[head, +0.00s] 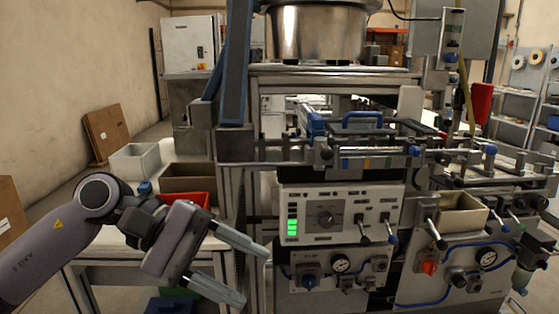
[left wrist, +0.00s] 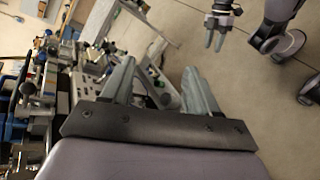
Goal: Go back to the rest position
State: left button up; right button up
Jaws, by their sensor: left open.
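My left gripper (head: 256,278) reaches in from the lower left of the head view, its two fingers pointing right. They are apart with nothing between them, in front of the frame of the machine (head: 340,215). In the left wrist view my left gripper (left wrist: 159,66) also shows spread, empty fingers. My right gripper (left wrist: 215,38) shows small at the top of the left wrist view, above bare floor. Its fingers are close together, and I cannot tell whether they are open or shut. The head view does not show it.
A table at left holds a white bin (head: 135,160), a brown bin (head: 188,178) and a red bin (head: 185,198). A metal bowl (head: 318,32) sits atop the machine. A beige bin (head: 461,213) is at right. Knobs and rails stick out near my left gripper.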

pick_arm(q)
jog(key=w+a+f+m+t+y+p, duration=0.15)
jog(key=a+f+m+t+p, duration=0.35)
jog(key=m+t, duration=0.6)
jog(key=w+a+f+m+t+y, duration=0.1)
jog(key=w+a+f+m+t, duration=0.1)
jog(key=f+m+t, duration=0.8)
jog(key=s+a+f+n+g+y+p, duration=0.1)
jog(key=s+a+f+n+g+y, duration=0.3)
jog(key=s+f+n, duration=0.3)
jog(key=s+a+f+n+g+y+p, duration=0.1)
jog(key=s+a+f+n+g+y, duration=0.2)
jog(key=s+f+n, duration=0.4)
notch_tip(320, 180, down, 3)
jog(key=shift+s+a+f+g+y, duration=0.1)
jog(key=shift+s+a+g+y, duration=0.35)
jog(key=shift+s+g, duration=0.35)
